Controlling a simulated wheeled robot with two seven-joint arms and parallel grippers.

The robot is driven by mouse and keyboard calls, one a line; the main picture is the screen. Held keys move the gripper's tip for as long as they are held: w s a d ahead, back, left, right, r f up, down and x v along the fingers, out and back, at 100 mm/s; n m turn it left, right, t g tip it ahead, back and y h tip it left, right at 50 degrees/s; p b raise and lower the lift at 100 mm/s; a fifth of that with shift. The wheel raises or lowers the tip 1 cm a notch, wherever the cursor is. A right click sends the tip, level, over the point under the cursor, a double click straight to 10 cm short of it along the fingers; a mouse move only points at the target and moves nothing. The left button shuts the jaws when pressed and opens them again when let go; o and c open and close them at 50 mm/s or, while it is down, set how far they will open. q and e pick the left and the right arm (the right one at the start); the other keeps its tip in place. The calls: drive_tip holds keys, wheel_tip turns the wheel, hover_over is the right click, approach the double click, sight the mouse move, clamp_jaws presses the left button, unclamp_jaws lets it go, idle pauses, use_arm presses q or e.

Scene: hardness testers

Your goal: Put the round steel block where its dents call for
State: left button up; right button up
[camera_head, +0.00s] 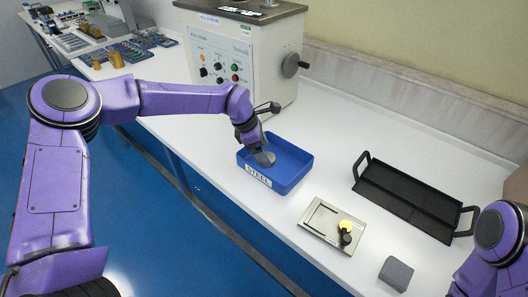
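A round grey steel block (265,159) shows at the fingertips of my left gripper (256,148), at the left side of a blue tray (298,172). The tray's front wall has a white label reading STEEL. The gripper points down into the tray and partly covers the block. The view is too small to tell whether the fingers grip the block or whether it rests on the tray floor. Dents on the block cannot be made out. My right arm shows at the lower right, and its gripper is out of view.
A hardness tester (240,55) stands behind the tray. A black two-handled tray (412,197) lies to the right. A flat metal plate with a yellow and black piece (322,223) and a grey block (396,273) are nearer the front edge. Several small items sit at the far left.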

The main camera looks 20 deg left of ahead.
use_arm(q)
drive_tip(key=v, duration=1.1)
